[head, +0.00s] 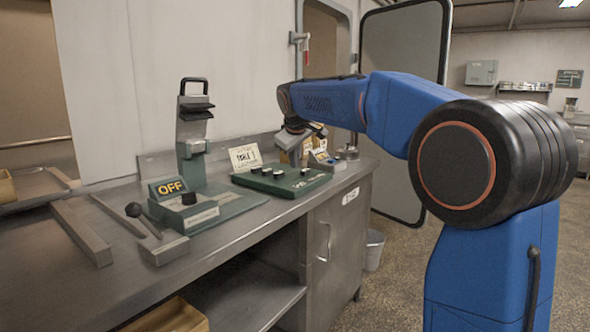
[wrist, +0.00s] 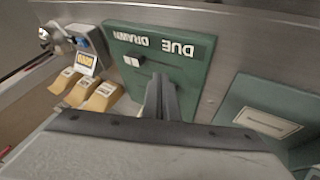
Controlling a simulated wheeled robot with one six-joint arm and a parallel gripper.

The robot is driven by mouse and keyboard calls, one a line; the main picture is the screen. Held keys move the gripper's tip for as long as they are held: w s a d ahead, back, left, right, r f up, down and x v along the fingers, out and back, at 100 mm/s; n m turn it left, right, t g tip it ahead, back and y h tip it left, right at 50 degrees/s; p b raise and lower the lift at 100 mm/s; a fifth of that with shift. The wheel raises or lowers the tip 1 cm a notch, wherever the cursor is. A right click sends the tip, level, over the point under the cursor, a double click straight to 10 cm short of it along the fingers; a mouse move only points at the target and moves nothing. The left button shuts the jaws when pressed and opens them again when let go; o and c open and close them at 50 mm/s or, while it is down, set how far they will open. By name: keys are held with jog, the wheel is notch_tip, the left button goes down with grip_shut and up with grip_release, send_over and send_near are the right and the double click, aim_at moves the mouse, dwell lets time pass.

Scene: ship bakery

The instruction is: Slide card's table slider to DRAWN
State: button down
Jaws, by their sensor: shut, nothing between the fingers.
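The green slider panel (head: 283,180) lies on the counter with several dark knobs on it. In the wrist view the panel (wrist: 190,82) fills the middle, with a dark strip lettered DUE and DRAWN, upside down there. A small dark slider knob (wrist: 141,59) with a white patch beside it sits in a slot, on the DRAWN side. My gripper (wrist: 161,84) is shut and empty over the panel, its fingers hiding part of it. I cannot tell whether they touch it. In the head view my gripper (head: 296,140) is above the panel's far side, its tips unclear.
A green machine with an OFF sign (head: 170,187) stands left of the panel. A cream card (head: 245,157) stands behind the panel. Tan labelled blocks (wrist: 81,90) and a small grey device (wrist: 88,48) stand close by. The counter's front strip (head: 225,232) is clear.

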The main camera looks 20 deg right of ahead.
jog(key=shift+v, duration=2.15)
jog(key=s+d+f+m, duration=0.1)
jog(key=s+f, duration=0.2)
jog(key=s, duration=0.5)
jog(key=s+d+f+m+g, duration=0.1)
jog(key=s+d+f, duration=0.15)
jog(key=s, duration=0.55)
jog(key=s+f+m, duration=0.1)
jog(key=s+f, duration=0.3)
jog(key=s, duration=0.4)
jog(key=s+f+m+g+y, duration=0.1)
jog(key=s+f+m, duration=0.2)
jog(key=s+f, duration=1.6)
jog(key=s+d, duration=0.1)
jog(key=s, duration=0.3)
jog(key=shift+s+y, duration=0.25)
jog(key=shift+y, duration=0.05)
jog(key=shift+f, duration=0.1)
